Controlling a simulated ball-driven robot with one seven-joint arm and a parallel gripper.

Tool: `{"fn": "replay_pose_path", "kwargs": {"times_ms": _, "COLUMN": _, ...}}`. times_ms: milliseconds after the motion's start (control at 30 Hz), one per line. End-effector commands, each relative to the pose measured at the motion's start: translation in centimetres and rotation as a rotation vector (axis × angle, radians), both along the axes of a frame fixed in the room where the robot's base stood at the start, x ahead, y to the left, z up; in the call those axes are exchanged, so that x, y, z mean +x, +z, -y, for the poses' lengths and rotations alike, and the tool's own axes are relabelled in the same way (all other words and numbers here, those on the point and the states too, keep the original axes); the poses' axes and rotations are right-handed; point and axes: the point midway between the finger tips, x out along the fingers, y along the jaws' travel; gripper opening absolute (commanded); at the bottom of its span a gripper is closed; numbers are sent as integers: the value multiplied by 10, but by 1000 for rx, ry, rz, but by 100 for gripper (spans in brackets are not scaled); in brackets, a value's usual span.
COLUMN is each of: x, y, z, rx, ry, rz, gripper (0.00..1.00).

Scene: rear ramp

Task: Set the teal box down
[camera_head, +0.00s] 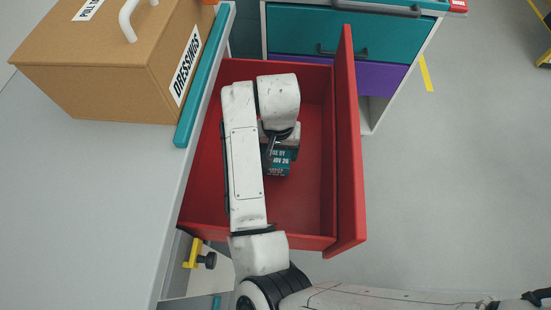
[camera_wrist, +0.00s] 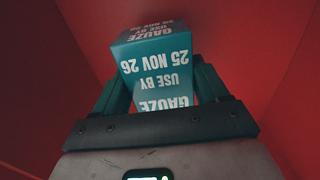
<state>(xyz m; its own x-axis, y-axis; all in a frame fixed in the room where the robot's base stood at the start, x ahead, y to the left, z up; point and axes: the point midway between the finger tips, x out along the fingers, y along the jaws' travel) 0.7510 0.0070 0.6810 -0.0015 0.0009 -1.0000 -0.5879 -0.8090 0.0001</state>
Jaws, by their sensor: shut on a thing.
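The teal box (camera_head: 278,161) has white print, and in the wrist view the teal box (camera_wrist: 155,68) reads "GAUZE", "USE BY 25 NOV 26". My gripper (camera_wrist: 155,95) is shut on it, one finger on each side. In the head view my gripper (camera_head: 279,146) is inside the open red drawer (camera_head: 310,200), reaching down from above, and my arm hides part of the box. Red drawer walls surround the box in the wrist view. I cannot tell whether the box touches the drawer floor.
A brown box (camera_head: 100,55) labelled "DRESSINGS" stands on the grey counter (camera_head: 80,210) at left, beside a teal edge strip (camera_head: 205,75). A cabinet with a teal drawer (camera_head: 340,40) and a purple panel (camera_head: 375,78) stands at the back. Grey floor (camera_head: 450,180) is clear at right.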

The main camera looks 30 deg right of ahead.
Motion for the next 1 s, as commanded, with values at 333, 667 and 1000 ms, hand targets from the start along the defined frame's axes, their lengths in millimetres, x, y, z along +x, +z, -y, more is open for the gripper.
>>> {"fn": "replay_pose_path", "kwargs": {"times_ms": 333, "x": 0, "y": -37, "z": -1, "rx": 1, "ry": 1, "rz": -1, "gripper": 38}}
{"fn": "replay_pose_path", "kwargs": {"times_ms": 667, "x": 0, "y": -42, "z": 0, "rx": -1, "ry": 0, "rz": 1, "gripper": 38}}
{"fn": "replay_pose_path", "kwargs": {"times_ms": 1000, "x": 0, "y": -44, "z": 0, "rx": -1, "ry": 0, "rz": 1, "gripper": 96}}
